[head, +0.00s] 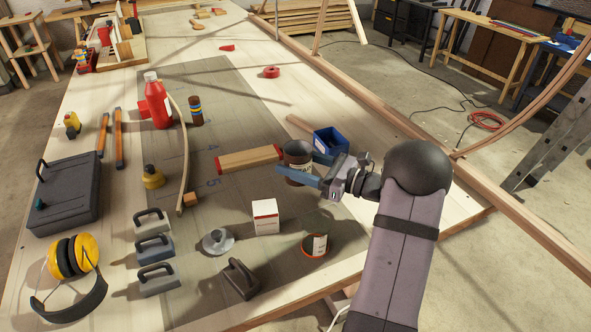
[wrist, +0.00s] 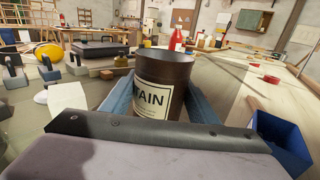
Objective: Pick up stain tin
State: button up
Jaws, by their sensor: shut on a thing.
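The stain tin (head: 297,153) is a dark brown can with a cream label. In the wrist view the stain tin (wrist: 161,85) stands upright between the two blue fingers, and its label reads "TAIN" in part. My gripper (head: 299,168) reaches in from the right and is shut on the tin. Its fingers lie along both sides of the can. I cannot tell whether the tin's base touches the table.
A blue open box (head: 331,141) stands close beside my gripper. A red-ended wooden block (head: 249,159) lies left of the tin. The far right of the table is mostly clear.

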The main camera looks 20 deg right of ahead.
aim_at(295, 145)
jog(key=shift+r, duration=2.65)
jog(key=shift+r, duration=0.1)
